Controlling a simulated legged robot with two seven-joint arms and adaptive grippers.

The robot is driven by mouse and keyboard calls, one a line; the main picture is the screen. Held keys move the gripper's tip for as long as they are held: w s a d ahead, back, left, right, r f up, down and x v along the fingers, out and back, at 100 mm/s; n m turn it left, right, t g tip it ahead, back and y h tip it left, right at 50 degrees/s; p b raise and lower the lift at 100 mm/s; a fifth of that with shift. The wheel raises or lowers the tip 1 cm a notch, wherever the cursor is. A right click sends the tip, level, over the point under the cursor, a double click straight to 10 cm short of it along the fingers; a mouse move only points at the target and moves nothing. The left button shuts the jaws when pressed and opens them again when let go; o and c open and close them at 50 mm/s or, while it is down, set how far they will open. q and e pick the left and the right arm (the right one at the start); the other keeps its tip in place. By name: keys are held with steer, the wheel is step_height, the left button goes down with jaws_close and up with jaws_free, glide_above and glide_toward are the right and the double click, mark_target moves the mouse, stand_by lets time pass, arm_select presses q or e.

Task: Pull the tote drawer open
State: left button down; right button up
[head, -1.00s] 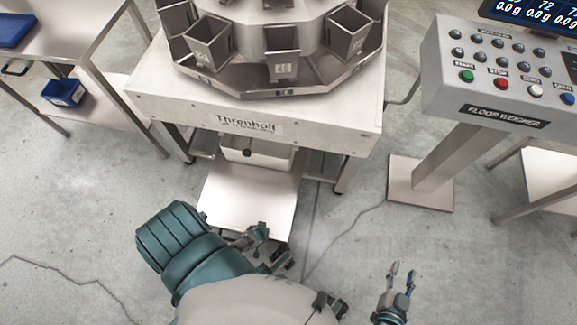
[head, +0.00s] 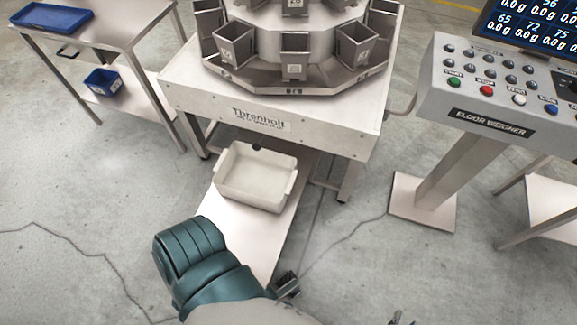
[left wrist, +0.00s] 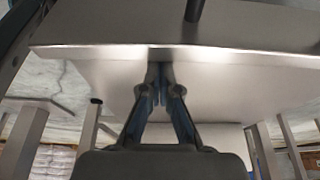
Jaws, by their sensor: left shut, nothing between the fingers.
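The tote drawer (head: 257,240) is a pale flat shelf reaching out from under the weigher toward me. A cream tote (head: 254,205) with side handles stands on it, in front of the weigher's frame. My left arm covers the drawer's near left part in the head view. In the left wrist view my left gripper (left wrist: 160,78) is shut and empty, its fingertips at the edge of a pale metal panel (left wrist: 230,62). I cannot tell whether they touch it. My right gripper (head: 399,319) shows only its tips at the bottom edge of the head view.
The weigher (head: 275,105) with its metal buckets stands above the drawer. A control console (head: 500,118) on a post stands at the right. A bench (head: 110,45) with blue bins stands at the left. Bare concrete floor lies between.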

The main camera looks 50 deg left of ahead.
arm_select(q)
steer(key=shift+s+d+f, duration=0.1)
steer(key=shift+s+d, duration=0.15)
steer(key=shift+s, duration=0.4)
steer(key=shift+s+d, duration=0.45)
steer(key=shift+s, duration=0.25)
arm_select(e)
steer(key=shift+a+r, duration=0.2)
steer(key=shift+r, duration=0.05)
arm_select(q)
steer(key=shift+a, duration=0.1)
arm_select(e)
steer(key=shift+a, duration=0.2)
steer(key=shift+s, duration=0.1)
